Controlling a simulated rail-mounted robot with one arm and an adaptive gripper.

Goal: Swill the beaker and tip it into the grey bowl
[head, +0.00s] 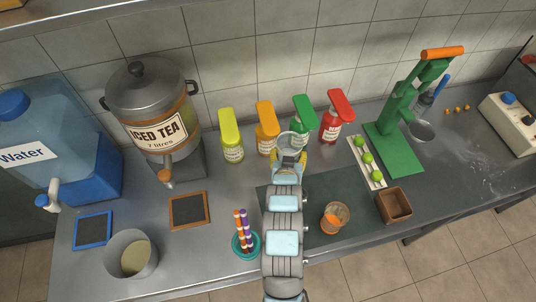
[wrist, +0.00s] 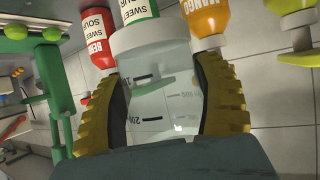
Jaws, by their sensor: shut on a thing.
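My gripper (head: 289,160) is shut on a clear beaker (head: 292,141), held in front of the row of bottles. In the wrist view the two yellow ribbed fingers (wrist: 165,100) press on both sides of the beaker (wrist: 160,92), which has dark volume marks. I cannot make out any liquid in it. The grey bowl (head: 113,244) stands at the front left of the counter, far left of my gripper. A pale yellowish patch shows inside the bowl.
Yellow, orange, green and red bottles (head: 331,117) stand behind the beaker. Left are the iced tea urn (head: 150,105) and water dispenser (head: 80,165). A cup of straws (head: 245,244) stands left of my arm. Right are an orange-toned glass (head: 335,217), wooden box (head: 394,205), limes (head: 368,158) and green press (head: 397,145).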

